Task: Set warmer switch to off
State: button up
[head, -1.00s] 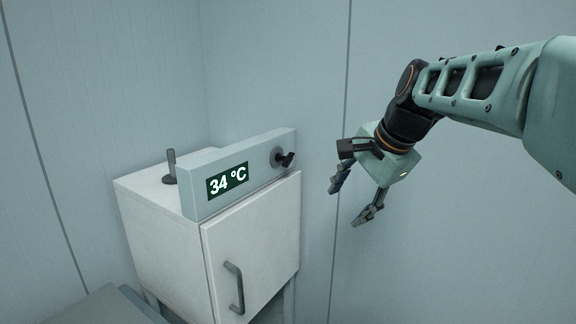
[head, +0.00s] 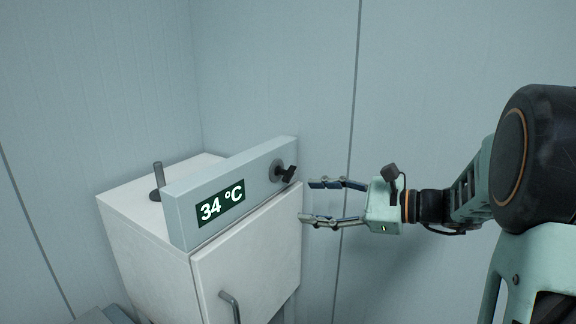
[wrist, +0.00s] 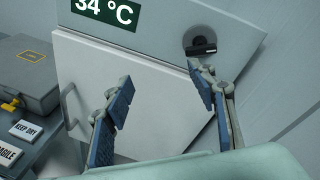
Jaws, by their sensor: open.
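The warmer is a white cabinet (head: 150,240) with a grey panel on top and a green display (head: 221,204) reading 34 °C. Its switch is a dark rotary knob (head: 285,173) on a round grey base at the panel's right end. The knob also shows in the wrist view (wrist: 202,47), with its bar lying nearly along the panel's length. My gripper (head: 312,201) is open and empty, right of the knob and apart from it, with its fingers pointing left. In the wrist view my gripper's fingers (wrist: 160,95) are spread, the right fingertip just below the knob.
The cabinet door has a grey handle (head: 230,305). A dark post (head: 158,178) stands on the cabinet top behind the panel. A grey case (wrist: 25,75) and labelled boxes lie at the left in the wrist view. Plain walls stand behind; space right of the cabinet is free.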

aim_at(293, 175)
jog(key=w+d+r+m+t+y, duration=0.1)
jog(key=w+d+r+m+t, duration=0.1)
jog(key=w+d+t, duration=0.1)
jog(key=p+x, duration=0.2)
jog(key=x, duration=0.8)
jog(key=shift+w+a+r, duration=0.1)
jog(key=shift+w+a, duration=0.05)
jog(key=shift+a, duration=0.1)
jog(key=c, duration=1.2)
